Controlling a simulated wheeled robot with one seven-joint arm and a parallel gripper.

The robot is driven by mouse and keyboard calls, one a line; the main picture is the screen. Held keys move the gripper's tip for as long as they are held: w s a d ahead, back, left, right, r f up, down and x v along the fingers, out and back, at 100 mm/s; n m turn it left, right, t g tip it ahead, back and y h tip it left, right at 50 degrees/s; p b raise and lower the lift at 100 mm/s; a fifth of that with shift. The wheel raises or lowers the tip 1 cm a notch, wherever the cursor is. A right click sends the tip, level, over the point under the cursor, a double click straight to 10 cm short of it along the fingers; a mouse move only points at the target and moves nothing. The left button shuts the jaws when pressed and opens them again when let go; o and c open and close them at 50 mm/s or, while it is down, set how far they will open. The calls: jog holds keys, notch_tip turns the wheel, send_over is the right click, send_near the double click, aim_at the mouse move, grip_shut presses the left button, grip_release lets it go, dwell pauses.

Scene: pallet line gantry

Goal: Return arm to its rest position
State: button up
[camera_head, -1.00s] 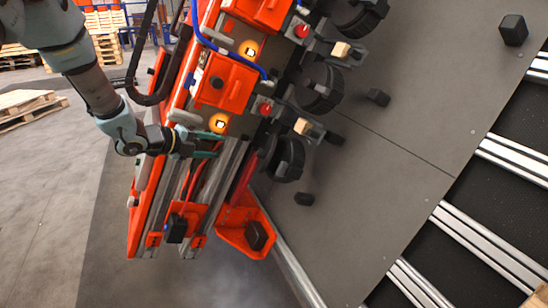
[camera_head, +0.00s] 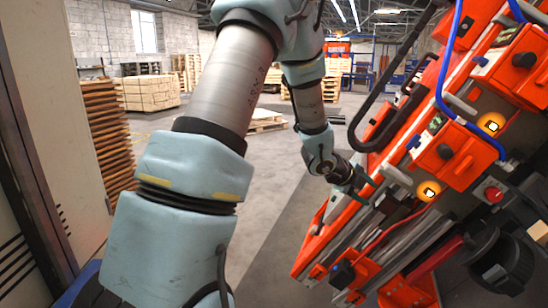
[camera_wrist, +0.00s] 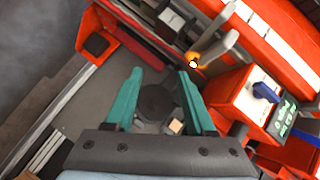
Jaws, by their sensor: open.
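My arm crosses the middle of the head view, from the lower left up to the top and down to the right. My gripper (camera_head: 364,188) is small at its end, in front of the orange machine (camera_head: 468,152). In the wrist view the two teal fingers of my gripper (camera_wrist: 160,72) stand apart with nothing between them. Beyond them are a dark round part and a small tan block (camera_wrist: 176,126), which is farther off. I cannot tell the exact gap between the fingers and the machine.
The orange machine fills the right side, with a lit orange lamp (camera_head: 428,191) and a red button (camera_head: 493,194). A blue-handled control box (camera_wrist: 256,95) lies right of the fingers. Pallet stacks (camera_head: 150,92) stand behind. The grey floor (camera_head: 275,165) between is mostly clear.

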jog(key=s+a+r+n+t+y+p, duration=0.15)
jog(key=a+n+y, duration=0.25)
jog(key=a+n, duration=0.6)
jog(key=a+r+n+y+p, duration=0.1)
jog(key=a+r+n+y, duration=0.4)
jog(key=a, duration=1)
jog(key=s+a+n+g+p, duration=0.1)
jog(key=s+a+n+g, duration=0.1)
jog(key=s+a+n, duration=0.2)
jog(key=s+a+n+g, duration=0.2)
jog(key=s+a+n, duration=0.3)
jog(key=s+n, duration=0.4)
jog(key=shift+s+a+p, duration=0.25)
jog(key=shift+s+p, duration=0.1)
jog(key=shift+s, duration=0.25)
